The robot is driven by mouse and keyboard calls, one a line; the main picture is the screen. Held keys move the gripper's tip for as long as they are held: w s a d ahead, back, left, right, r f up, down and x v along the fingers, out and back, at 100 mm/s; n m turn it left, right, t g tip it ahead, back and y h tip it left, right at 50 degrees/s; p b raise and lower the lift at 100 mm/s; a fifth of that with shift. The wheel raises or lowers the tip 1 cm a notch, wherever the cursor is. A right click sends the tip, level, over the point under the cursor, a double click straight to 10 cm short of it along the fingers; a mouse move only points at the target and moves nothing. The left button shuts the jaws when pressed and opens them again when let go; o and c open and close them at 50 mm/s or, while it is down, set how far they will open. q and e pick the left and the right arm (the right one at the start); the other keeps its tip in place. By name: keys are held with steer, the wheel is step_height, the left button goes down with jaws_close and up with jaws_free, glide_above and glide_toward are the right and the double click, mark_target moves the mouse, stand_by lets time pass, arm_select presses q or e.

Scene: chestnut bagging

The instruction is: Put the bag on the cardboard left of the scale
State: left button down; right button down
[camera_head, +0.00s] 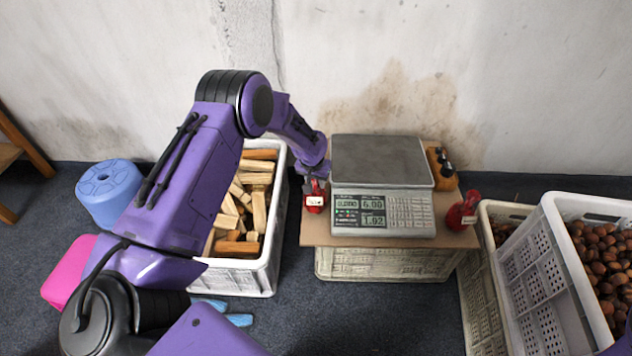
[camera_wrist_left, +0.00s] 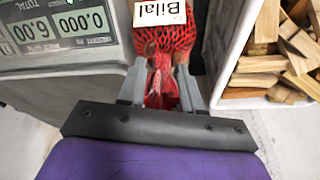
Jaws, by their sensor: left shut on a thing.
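The red mesh bag with a white label (camera_head: 314,203) is at the left end of the cardboard (camera_head: 318,238), just left of the scale (camera_head: 383,165). My left gripper (camera_head: 316,178) reaches it from above. In the left wrist view, my left gripper (camera_wrist_left: 160,82) is shut on the gathered red neck of the bag (camera_wrist_left: 168,40), and its label reads "Bilal". I cannot tell whether the bag's base touches the cardboard. The scale's display also shows in the left wrist view (camera_wrist_left: 60,28). My right gripper is not in view.
Another red bag (camera_head: 462,212) stands on the cardboard right of the scale. A crate of wood pieces (camera_head: 272,265) is close on the left. Crates with chestnuts (camera_head: 570,285) stand at the right. A blue stool (camera_head: 108,190) and a pink object (camera_head: 68,270) are far left.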

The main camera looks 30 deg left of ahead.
arm_select(q)
steer(key=c, duration=1.2)
jaws_free()
steer(key=shift+f, duration=0.15)
steer(key=o, duration=0.4)
steer(key=shift+o, duration=0.2)
